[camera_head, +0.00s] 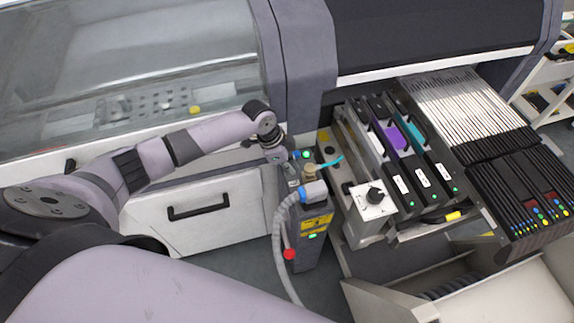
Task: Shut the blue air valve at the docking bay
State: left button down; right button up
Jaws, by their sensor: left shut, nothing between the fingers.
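A blue valve lever (328,163) shows at the docking bay, sloping up to the right from a small brass-coloured body (310,173). My left arm comes in from the left, and its gripper (291,172) points down just left of the valve. The gripper is small and partly lost among the dark fittings; it is shut and empty. I cannot tell whether its fingertips touch the lever. My right gripper is not in view.
A grey hose (279,225) with a blue collar runs down beside a dark docking post (309,240) with a red knob (289,254). A white box with a black knob (375,195) and feeder cartridges (400,180) stand to the right. A white drawer (190,212) is at left.

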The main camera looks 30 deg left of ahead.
pick_arm(q)
notch_tip(320, 180, up, 7)
jog(key=w+a+b, duration=0.1)
jog(key=w+a, duration=0.1)
jog(key=shift+a+b, duration=0.3)
jog(key=shift+b, duration=0.05)
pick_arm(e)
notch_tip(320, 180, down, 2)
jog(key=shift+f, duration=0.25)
pick_arm(q)
jog(key=shift+r, duration=0.15)
